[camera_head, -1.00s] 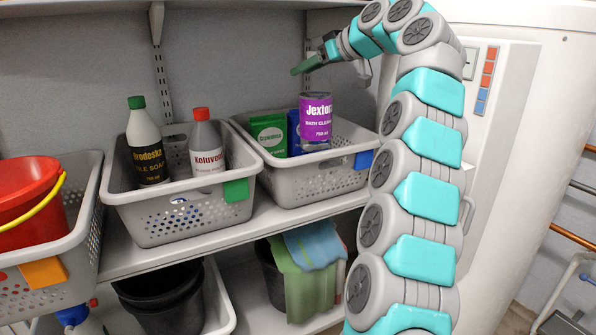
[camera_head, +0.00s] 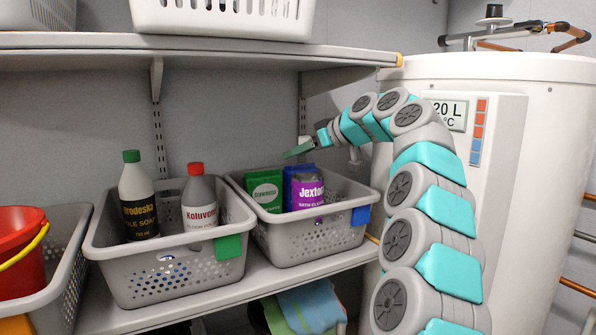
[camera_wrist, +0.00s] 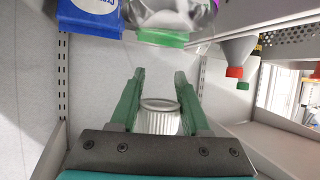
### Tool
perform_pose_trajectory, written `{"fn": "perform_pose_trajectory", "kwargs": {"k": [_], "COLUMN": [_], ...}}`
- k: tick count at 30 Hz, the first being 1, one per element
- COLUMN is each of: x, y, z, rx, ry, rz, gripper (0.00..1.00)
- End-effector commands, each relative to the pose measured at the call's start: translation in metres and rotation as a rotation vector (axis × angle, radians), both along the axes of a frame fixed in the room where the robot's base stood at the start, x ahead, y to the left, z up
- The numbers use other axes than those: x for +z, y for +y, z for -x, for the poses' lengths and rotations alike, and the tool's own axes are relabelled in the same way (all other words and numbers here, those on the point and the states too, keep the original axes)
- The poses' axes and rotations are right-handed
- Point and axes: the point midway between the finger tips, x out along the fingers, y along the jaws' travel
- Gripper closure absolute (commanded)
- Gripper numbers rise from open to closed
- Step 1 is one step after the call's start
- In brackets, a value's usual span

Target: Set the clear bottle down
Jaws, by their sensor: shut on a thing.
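The clear bottle (camera_head: 305,192) has a purple label reading "Jextor". It stands upright within the right grey basket (camera_head: 310,240), its lower end hidden behind the basket's front wall, so I cannot tell whether it touches the bottom. My gripper (camera_head: 302,148) is above it, with green fingers shut on its top. In the wrist view, the fingers (camera_wrist: 160,100) have the ribbed pale cap (camera_wrist: 160,117) between them, and the clear body with a purple edge shows at the top.
A green box (camera_head: 264,190) and a blue box stand in the same basket, close to the bottle. The middle basket (camera_head: 170,275) holds a green-capped bottle (camera_head: 137,200) and a red-capped bottle (camera_head: 199,205). A red bucket (camera_head: 20,245) is at left. An upper shelf (camera_head: 230,50) hangs above.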

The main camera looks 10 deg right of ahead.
Motion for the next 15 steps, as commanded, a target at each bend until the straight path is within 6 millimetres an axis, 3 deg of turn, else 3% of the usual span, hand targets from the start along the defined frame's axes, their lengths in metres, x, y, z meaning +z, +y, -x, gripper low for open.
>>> {"fn": "perform_pose_trajectory", "kwargs": {"k": [7,15], "x": [-0.006,-0.031], "y": [0.000,0.001], "z": [0.001,0.002], "rx": [0.001,0.004], "ry": [-0.001,0.001], "rz": [0.000,-0.001], "gripper": [1.00,1.00]}}
